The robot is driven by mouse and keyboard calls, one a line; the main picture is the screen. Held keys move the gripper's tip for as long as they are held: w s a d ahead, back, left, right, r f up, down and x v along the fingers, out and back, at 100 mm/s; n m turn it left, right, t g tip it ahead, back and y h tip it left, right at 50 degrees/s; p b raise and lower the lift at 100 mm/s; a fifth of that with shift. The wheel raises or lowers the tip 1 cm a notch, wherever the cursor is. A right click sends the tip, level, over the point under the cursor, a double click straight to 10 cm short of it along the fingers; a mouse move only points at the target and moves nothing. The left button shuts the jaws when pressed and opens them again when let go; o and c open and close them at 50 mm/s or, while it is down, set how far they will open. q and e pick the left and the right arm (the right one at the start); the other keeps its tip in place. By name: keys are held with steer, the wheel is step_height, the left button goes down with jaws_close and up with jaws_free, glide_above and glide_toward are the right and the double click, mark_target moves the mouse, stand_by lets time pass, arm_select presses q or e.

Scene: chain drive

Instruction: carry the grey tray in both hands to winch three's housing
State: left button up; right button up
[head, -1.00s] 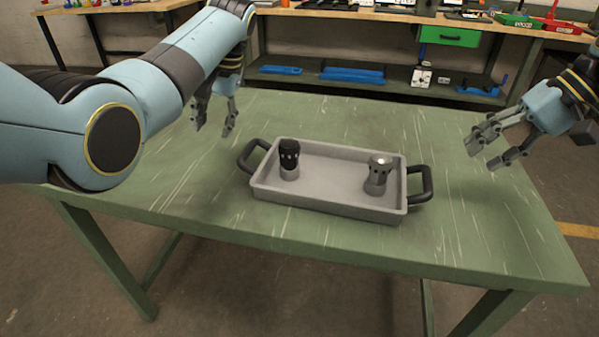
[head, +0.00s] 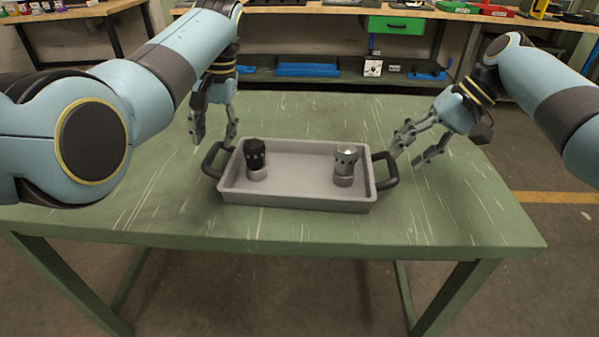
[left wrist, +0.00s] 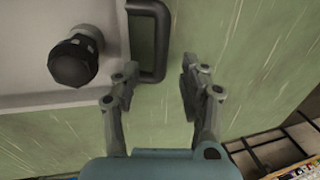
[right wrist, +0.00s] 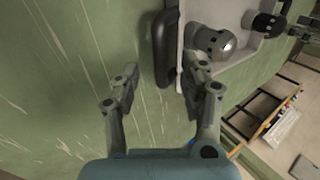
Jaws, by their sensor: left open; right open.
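The grey tray (head: 300,200) lies flat on the green table, with a black handle at each short end. A black-topped part (head: 256,160) stands upright in its left half and a silver-topped part (head: 345,166) in its right half. My left gripper (head: 213,140) is open and empty just behind the left handle (head: 212,160). In the left wrist view that handle (left wrist: 162,40) is ahead of the fingertips. My right gripper (head: 405,158) is open and empty beside the right handle (head: 390,170). In the right wrist view that handle (right wrist: 163,50) is ahead of the fingers, apparently untouched.
The green table (head: 300,233) is otherwise clear around the tray. Behind it stands a workbench (head: 330,14) with a green drawer (head: 396,25) and blue items (head: 307,70) on its lower shelf. A yellow line (head: 555,197) crosses the floor at right.

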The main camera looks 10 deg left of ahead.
mark_target(213, 148)
arm_select(q)
steer(key=shift+x, duration=2.6)
arm_select(e)
steer(key=shift+x, duration=2.65)
arm_select(q)
steer(key=shift+c, duration=0.3)
arm_select(e)
steer(key=shift+c, duration=0.3)
arm_select(q)
jaws_close()
arm_select(e)
jaws_close()
arm_select(q)
steer(key=shift+w+r, duration=0.1)
steer(key=shift+w, duration=0.05)
arm_select(e)
steer(key=shift+w+r, duration=0.1)
steer(key=shift+w, duration=0.05)
